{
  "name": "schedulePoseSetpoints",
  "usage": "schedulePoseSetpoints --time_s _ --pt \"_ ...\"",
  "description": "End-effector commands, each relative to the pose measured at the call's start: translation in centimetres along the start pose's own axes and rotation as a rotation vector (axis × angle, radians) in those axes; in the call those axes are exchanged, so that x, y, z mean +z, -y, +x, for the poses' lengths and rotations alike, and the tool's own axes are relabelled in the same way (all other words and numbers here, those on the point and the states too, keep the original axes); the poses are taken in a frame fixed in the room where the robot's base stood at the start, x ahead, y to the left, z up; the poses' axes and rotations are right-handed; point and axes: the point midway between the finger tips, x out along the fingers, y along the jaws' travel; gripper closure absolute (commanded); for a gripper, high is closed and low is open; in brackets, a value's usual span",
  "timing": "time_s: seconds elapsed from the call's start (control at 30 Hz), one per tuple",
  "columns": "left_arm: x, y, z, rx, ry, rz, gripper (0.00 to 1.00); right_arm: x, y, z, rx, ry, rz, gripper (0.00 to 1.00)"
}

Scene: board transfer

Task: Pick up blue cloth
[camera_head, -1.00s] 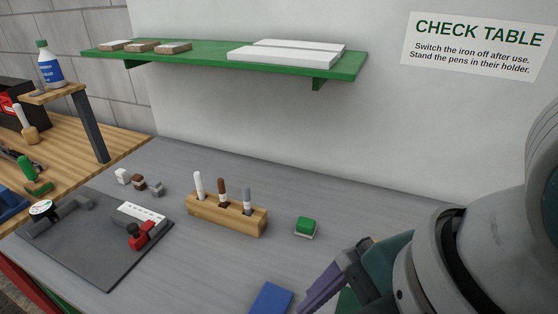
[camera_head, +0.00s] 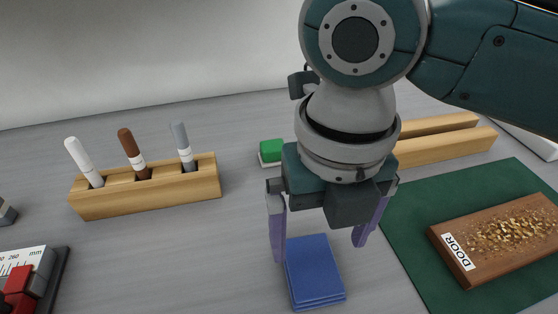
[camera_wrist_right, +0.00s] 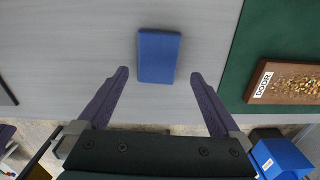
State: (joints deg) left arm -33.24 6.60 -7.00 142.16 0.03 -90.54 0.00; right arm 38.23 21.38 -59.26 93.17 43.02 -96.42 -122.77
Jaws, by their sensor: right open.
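The blue cloth (camera_head: 315,270) lies folded in a flat stack on the grey table. It also shows in the right wrist view (camera_wrist_right: 158,56), just beyond the fingertips. My right gripper (camera_head: 318,252) is open, with its two purple fingers spread wider than the cloth. In the head view it hangs above and over the cloth, one finger at each side. In the wrist view the jaws (camera_wrist_right: 158,75) are empty and the cloth lies between their lines. My left gripper is not in view.
A wooden pen holder (camera_head: 150,190) with three pens stands left. A green block (camera_head: 271,152) and wooden bars (camera_head: 440,143) lie behind my gripper. A green mat (camera_head: 405,225) with a board marked DOOR (camera_head: 500,238) is at right. Bare table lies left of the cloth.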

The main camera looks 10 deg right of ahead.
Motion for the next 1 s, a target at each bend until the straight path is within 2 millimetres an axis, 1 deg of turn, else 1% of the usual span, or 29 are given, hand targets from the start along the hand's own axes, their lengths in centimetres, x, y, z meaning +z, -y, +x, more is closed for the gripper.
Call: schedulePoseSetpoints --time_s 0.13,0.33,0.43,0.67,1.0 --pt "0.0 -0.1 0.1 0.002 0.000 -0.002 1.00 -0.1 -0.2 1.6 0.000 -0.004 0.001 0.00" --pt "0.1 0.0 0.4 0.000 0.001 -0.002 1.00 -0.1 -0.3 4.8 0.001 -0.002 0.001 0.00" --pt "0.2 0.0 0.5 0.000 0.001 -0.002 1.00 -0.1 -0.3 5.4 0.000 0.001 0.001 0.00" --pt "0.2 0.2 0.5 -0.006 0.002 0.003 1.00 -0.1 -0.3 5.5 0.001 0.002 0.000 0.01" --pt "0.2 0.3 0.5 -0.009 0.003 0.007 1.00 0.0 -0.3 5.4 0.001 0.002 0.001 0.39"
